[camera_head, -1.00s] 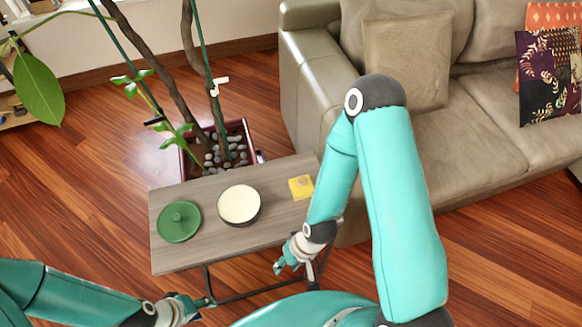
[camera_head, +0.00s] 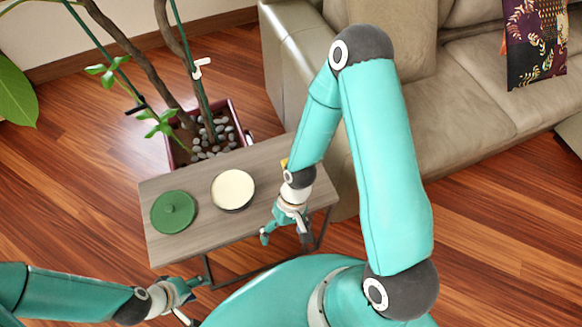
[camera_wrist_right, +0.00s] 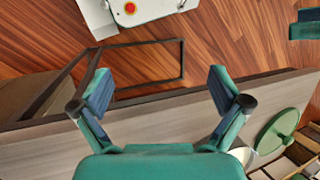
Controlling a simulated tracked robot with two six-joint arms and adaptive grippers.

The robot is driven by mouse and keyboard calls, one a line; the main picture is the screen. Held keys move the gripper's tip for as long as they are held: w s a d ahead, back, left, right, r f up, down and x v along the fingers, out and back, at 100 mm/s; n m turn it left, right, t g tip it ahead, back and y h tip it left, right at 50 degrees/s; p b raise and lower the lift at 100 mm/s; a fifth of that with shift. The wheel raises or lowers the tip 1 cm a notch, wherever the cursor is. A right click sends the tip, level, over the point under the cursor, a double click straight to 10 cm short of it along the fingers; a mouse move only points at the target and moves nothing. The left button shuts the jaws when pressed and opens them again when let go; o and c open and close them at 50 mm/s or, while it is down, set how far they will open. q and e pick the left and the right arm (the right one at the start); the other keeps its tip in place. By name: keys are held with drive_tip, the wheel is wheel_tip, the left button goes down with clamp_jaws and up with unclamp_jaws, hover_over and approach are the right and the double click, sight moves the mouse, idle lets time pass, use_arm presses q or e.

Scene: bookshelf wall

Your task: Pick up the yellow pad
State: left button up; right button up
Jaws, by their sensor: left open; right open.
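The yellow pad (camera_head: 284,163) lies on the small wooden table (camera_head: 200,238). Only a sliver of it shows in the head view, beside my right forearm, which hides the rest. I cannot make it out in the right wrist view. My right gripper (camera_head: 285,236) is open and empty over the near edge of the table, nearer to me than the pad. Its spread fingers also show in the right wrist view (camera_wrist_right: 160,80). My left gripper (camera_head: 198,300) is open and empty, low and in front of the table's near left corner.
A cream-topped round bowl (camera_head: 233,188) stands left of the pad. A green lid (camera_head: 174,212) with a knob lies further left. A potted plant (camera_head: 215,130) rises behind the table, and a sofa (camera_head: 450,110) stands to the right.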

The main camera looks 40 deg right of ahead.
drive_tip(key=w+d+r+t+h, duration=0.2)
drive_tip(key=w+d+r+h, duration=0.2)
drive_tip(key=w+d+r, duration=1.25)
drive_tip(key=f, duration=0.3)
drive_tip(key=s+a+f, duration=0.1)
drive_tip(key=f, duration=0.1)
drive_tip(key=s+f, duration=0.1)
drive_tip(key=f, duration=0.2)
drive_tip(key=shift+a+f+b, duration=0.2)
drive_tip(key=shift+f+b, duration=0.1)
drive_tip(key=shift+w+a+f, duration=0.1)
drive_tip(key=shift+a+f, duration=0.1)
drive_tip(key=shift+f, duration=1.25)
drive_tip(key=shift+w+a+f, duration=0.1)
drive_tip(key=shift+a+f, duration=0.05)
drive_tip(key=shift+f, duration=1.25)
drive_tip(key=c, duration=1.2)
